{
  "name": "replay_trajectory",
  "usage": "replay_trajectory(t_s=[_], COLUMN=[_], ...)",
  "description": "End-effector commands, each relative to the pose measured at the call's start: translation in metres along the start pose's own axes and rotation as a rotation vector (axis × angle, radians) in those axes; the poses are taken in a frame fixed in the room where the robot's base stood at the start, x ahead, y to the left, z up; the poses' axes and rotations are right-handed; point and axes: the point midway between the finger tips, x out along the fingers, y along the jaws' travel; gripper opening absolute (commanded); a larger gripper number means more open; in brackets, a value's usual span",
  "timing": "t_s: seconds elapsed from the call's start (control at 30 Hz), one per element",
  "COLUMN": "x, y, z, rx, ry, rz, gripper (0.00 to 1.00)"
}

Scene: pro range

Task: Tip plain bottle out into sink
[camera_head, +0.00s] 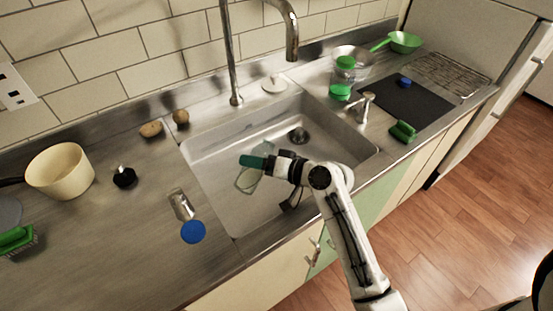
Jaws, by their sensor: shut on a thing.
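My gripper (270,163) is over the sink (222,150), left of its drain (298,135). It is shut on a clear bottle (246,181), which I take to be the plain bottle. The bottle is see-through and hangs tilted below the jaws, over the basin. A teal-green piece (253,161) shows at the jaws; I cannot tell whether it belongs to the bottle or the gripper. The bottle's mouth and any contents cannot be made out. My wrist hides part of the bottle and the basin's front right part.
A tall tap (233,98) stands behind the sink. A clear jar with green ends (341,92) and a small tap (366,106) stand to the right. A cream bowl (61,172), metal cup (181,205) and blue disc (193,232) are on the left counter.

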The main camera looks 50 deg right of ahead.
Motion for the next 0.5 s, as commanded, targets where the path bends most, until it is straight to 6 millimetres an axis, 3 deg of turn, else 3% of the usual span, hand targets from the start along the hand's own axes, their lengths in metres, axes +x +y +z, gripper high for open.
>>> replay_trajectory(t_s=[0.5], x=[0.0012], y=[0.0015], z=[0.0024], rx=[0.064], ry=[-0.003], rz=[-0.024], gripper=[0.29])
